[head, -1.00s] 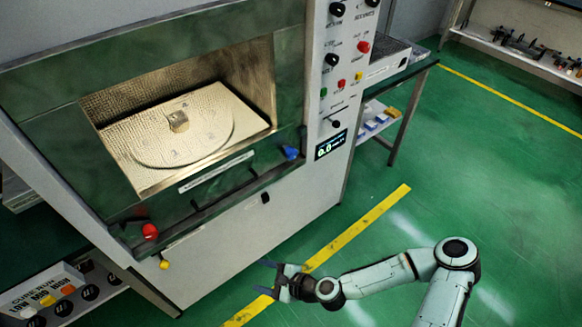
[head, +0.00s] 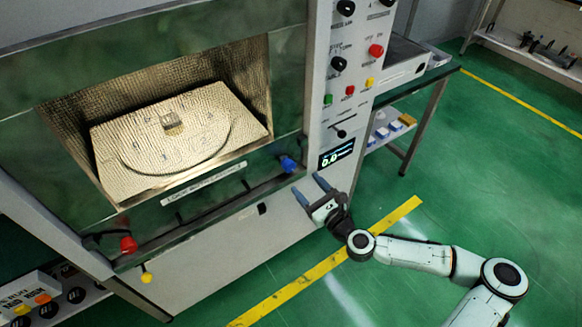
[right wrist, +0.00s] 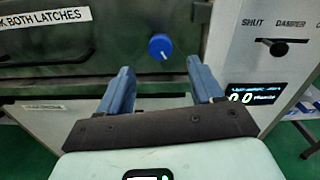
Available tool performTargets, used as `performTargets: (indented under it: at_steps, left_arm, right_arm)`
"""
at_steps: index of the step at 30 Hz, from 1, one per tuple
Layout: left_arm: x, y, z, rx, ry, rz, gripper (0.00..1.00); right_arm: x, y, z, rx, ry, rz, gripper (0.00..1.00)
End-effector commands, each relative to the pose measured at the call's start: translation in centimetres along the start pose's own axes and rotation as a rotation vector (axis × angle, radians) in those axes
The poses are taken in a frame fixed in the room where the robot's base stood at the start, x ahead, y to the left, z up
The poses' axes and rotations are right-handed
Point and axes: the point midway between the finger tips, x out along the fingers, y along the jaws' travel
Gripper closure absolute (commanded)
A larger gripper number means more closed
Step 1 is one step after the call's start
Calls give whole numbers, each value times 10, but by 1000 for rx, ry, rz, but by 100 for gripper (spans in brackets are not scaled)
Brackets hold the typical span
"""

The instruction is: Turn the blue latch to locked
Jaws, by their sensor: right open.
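The blue latch (head: 288,164) is a knob at the right end of the lower edge of the chamber front in the head view. In the right wrist view the blue latch (right wrist: 160,46) is a round knob with a pale mark, just beyond and between the fingertips. My right gripper (head: 311,187) is open and empty, below and to the right of the latch, apart from it. Its two blue fingers (right wrist: 163,80) point toward the panel in the wrist view. My left gripper does not show.
A red latch (head: 128,244) is at the left end of the same edge, with a yellow knob (head: 146,278) below it. A label strip (head: 203,184) lies between the latches. The control panel (head: 340,112) with a lit display (head: 337,153) stands right of the blue latch.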

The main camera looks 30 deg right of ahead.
Motion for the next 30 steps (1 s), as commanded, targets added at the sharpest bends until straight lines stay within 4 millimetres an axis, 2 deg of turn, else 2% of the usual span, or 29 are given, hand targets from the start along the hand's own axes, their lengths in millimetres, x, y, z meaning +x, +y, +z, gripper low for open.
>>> performTargets:
  at_steps: [1, 6, 12, 18, 25, 26, 30]
  left_arm:
    - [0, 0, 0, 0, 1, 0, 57]
    - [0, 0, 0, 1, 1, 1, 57]
    - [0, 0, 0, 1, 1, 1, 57]
    - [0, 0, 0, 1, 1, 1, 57]
    - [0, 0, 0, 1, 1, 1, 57]
    - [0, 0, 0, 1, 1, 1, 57]
    - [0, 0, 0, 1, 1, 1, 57]
  right_arm:
    - [13, 2, 2, -3, -3, 3, 34]
    - [48, 1, 1, -3, -2, 2, 34]
    - [77, 1, 1, -2, -1, 1, 34]
    - [88, 1, 0, -1, 0, 1, 34]
    - [88, 1, 0, -2, 0, 1, 34]
    - [88, 1, 0, -2, 0, 1, 38]
    - [88, 1, 0, -2, 0, 1, 83]
